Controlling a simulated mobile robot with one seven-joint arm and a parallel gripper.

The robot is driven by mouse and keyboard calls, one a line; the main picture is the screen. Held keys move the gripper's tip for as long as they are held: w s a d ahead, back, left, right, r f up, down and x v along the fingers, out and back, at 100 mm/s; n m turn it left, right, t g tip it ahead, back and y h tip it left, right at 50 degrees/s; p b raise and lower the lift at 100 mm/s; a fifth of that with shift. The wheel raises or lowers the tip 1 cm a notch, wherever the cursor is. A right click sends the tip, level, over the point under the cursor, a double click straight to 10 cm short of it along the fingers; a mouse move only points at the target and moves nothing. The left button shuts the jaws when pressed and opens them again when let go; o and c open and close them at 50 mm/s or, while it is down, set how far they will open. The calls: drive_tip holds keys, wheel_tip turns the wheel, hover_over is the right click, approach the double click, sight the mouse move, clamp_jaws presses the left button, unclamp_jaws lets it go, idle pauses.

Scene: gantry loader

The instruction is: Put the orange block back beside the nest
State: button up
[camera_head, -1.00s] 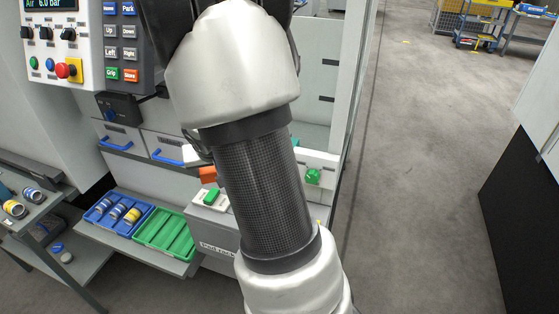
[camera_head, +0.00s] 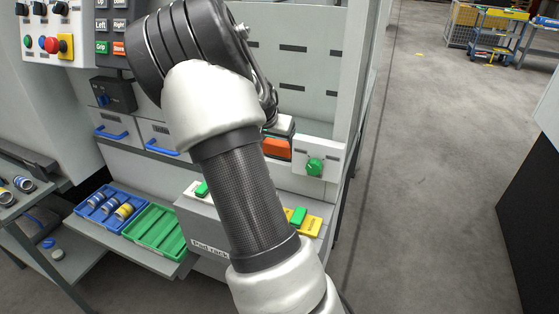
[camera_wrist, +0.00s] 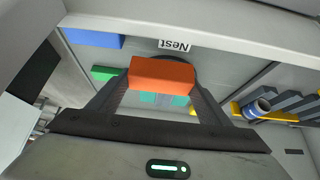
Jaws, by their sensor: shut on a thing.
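The orange block (camera_head: 276,148) shows just right of my arm in the head view, in front of the grey machine wall. In the wrist view the orange block (camera_wrist: 162,74) lies across the tips of my gripper (camera_wrist: 162,84), which is shut on it. A white label reading "Nest" (camera_wrist: 174,45) appears upside down just beyond the block. A dark rounded shape behind the block is mostly covered, so I cannot tell the nest's form or whether the block touches anything. My arm hides most of the gripper in the head view.
A white box with a green knob (camera_head: 315,167) stands close right of the block. Below are the grey pad rack (camera_head: 208,230) with green pieces, a green tray (camera_head: 160,232) and a blue tray (camera_head: 111,207) holding cylinders. Open floor (camera_head: 430,170) lies to the right.

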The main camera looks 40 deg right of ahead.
drive_tip(key=shift+f+b, duration=0.4)
drive_tip(key=shift+f, duration=2.5)
drive_tip(key=shift+f, duration=0.2)
drive_tip(key=o, duration=1.1)
